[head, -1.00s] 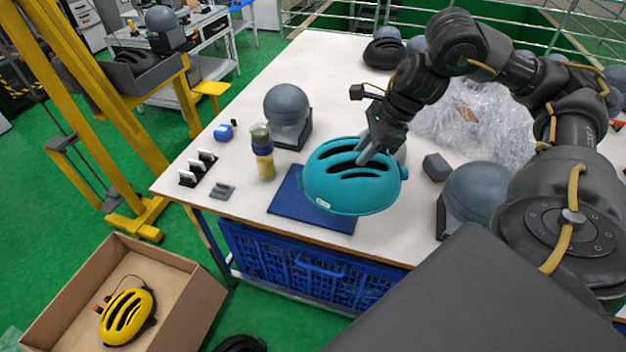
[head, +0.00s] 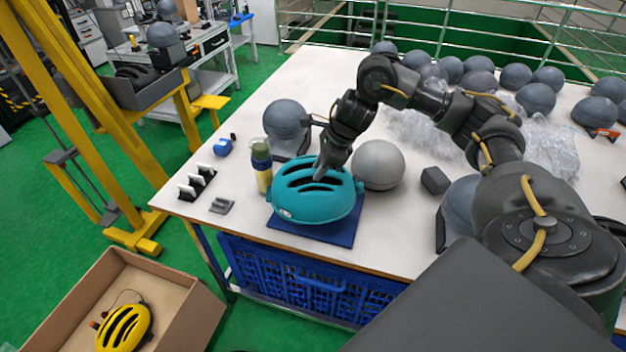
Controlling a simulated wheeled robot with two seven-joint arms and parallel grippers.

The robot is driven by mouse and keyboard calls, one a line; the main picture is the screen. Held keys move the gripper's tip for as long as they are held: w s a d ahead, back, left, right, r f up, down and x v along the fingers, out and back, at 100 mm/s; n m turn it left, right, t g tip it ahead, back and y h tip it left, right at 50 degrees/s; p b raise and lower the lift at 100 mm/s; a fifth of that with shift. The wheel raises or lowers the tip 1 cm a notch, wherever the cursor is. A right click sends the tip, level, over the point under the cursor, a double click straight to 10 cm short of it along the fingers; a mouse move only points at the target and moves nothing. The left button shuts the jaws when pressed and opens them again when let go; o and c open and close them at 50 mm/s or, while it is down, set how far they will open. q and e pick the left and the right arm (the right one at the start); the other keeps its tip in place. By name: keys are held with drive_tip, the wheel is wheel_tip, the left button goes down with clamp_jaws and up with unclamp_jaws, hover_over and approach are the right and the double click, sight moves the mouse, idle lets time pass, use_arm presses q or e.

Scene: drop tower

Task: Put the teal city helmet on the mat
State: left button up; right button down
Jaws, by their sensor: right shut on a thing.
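The teal city helmet (head: 316,206) is over the blue mat (head: 338,230) near the table's front edge. It covers most of the mat; the mat's right and front parts show. I cannot tell whether the helmet's underside touches the mat. My right gripper (head: 320,172) reaches down from the right and is shut on the helmet at its top vents. Its fingertips are partly hidden in the vents. My left gripper is not in view.
A bottle (head: 262,166) stands close to the helmet's left, and a pale grey dome (head: 378,165) just to its right. A dark headform (head: 286,124) is behind. A cardboard box (head: 172,290) with a yellow helmet (head: 124,328) is on the floor.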

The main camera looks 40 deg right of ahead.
sight(313, 170)
drive_tip(key=shift+w+a+f, duration=0.15)
drive_tip(key=shift+w+f, duration=0.35)
drive_tip(key=shift+f, duration=0.1)
drive_tip(key=shift+w+a+f, duration=0.15)
drive_tip(key=shift+w+f, duration=0.3)
drive_tip(key=shift+f, duration=0.15)
wheel_tip(313, 170, down, 3)
drive_tip(key=shift+w+f+p, duration=0.15)
drive_tip(key=shift+p, duration=0.55)
drive_tip(key=c, duration=1.3)
unclamp_jaws()
drive_tip(key=shift+o, duration=0.2)
drive_tip(key=v, duration=1.2)
drive_tip(key=shift+a, duration=0.1)
